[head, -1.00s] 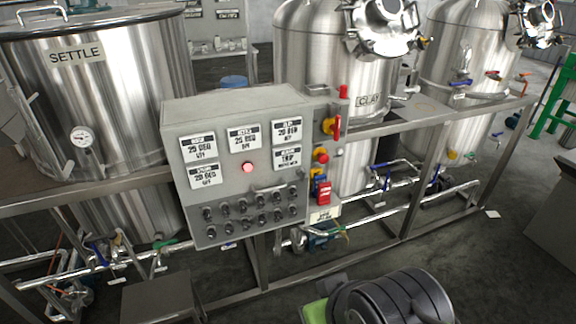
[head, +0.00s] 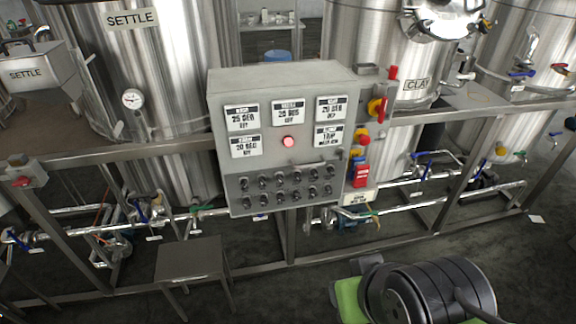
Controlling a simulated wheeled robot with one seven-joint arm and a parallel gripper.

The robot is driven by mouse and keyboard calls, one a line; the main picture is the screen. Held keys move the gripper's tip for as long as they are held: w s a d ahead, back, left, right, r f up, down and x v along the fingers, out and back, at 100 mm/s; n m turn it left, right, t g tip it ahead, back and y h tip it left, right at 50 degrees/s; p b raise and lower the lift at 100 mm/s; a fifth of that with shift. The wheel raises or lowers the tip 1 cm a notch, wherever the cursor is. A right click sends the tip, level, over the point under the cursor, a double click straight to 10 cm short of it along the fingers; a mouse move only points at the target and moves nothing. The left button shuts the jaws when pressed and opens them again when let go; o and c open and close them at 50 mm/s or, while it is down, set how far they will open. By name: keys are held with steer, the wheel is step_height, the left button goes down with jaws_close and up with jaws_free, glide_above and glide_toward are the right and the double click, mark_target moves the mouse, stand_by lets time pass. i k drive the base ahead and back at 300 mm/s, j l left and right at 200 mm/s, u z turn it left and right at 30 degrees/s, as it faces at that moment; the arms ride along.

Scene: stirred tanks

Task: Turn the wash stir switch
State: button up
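The grey control box (head: 221,165) stands on the frame in the middle of the head view. Its lower face carries two rows of small black switches (head: 288,185); their labels are too small to read, so I cannot tell which is the wash stir switch. Above them are several white display plates (head: 247,147) and a lit red lamp (head: 288,142). Part of my own arm (head: 425,292) shows at the bottom right, dark and ribbed, well below and right of the box. My gripper is not in view.
Steel tanks labelled SETTLE (head: 131,19) and CLAY (head: 417,84) stand behind the frame rail (head: 160,147). A small metal stool (head: 190,258) stands on the floor in front. Floor between stool and arm is clear.

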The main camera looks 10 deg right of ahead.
mark_target(244, 182)
steer(key=j+u, duration=0.25)
steer(key=u, duration=0.15)
steer(key=j+u, duration=0.2)
steer(key=u, duration=0.15)
steer(key=j+u, duration=0.2)
steer(key=u, duration=0.2)
steer(key=i, duration=0.05)
